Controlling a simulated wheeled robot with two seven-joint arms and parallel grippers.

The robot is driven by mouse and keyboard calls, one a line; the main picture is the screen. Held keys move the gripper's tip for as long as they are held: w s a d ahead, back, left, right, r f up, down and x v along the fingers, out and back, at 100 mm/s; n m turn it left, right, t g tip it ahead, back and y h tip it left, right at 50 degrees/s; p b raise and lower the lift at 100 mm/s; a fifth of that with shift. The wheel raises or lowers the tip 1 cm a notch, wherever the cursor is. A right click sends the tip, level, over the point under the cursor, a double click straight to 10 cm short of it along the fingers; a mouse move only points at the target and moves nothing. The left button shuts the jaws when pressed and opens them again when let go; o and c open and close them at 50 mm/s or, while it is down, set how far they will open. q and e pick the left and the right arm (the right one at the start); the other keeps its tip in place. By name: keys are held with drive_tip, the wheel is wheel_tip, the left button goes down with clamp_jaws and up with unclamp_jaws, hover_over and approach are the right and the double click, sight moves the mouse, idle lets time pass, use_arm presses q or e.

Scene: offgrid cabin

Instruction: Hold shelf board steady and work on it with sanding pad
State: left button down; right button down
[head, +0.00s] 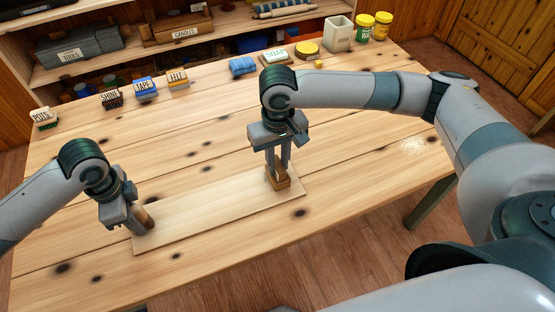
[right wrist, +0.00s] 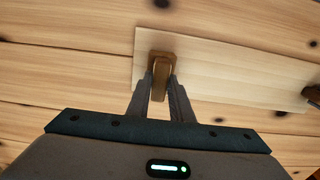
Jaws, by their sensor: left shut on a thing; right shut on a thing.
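The shelf board (head: 205,209), a long pale plank, lies flat on the table; its right part also shows in the right wrist view (right wrist: 230,72). My left gripper (head: 140,219) is shut on a brown peg-like piece (head: 147,219) at the board's left end, partly hidden by the fingers. The sanding pad (head: 279,183), a brown block with an upright grip, is at the board's right end. My right gripper (head: 277,166) points down and is shut on its grip. The right wrist view shows the pad (right wrist: 160,67) between the fingers, over the board's end.
The wooden table (head: 350,145) is clear around the board. A pale dust patch (head: 412,146) lies at the right. Along the back edge stand labelled small blocks, a blue cloth (head: 242,66), a soap box (head: 276,56), tins, a pale canister (head: 339,34) and two jars.

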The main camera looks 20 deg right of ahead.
drive_tip(key=shift+s+f, duration=0.1)
drive_tip(key=shift+s+f, duration=0.1)
drive_tip(key=shift+s, duration=0.6)
drive_tip(key=shift+a, duration=0.1)
drive_tip(key=shift+w, duration=0.8)
drive_tip(key=shift+r, duration=0.2)
drive_tip(key=shift+w, duration=0.1)
drive_tip(key=shift+w+f, duration=0.15)
drive_tip(key=shift+w, duration=0.4)
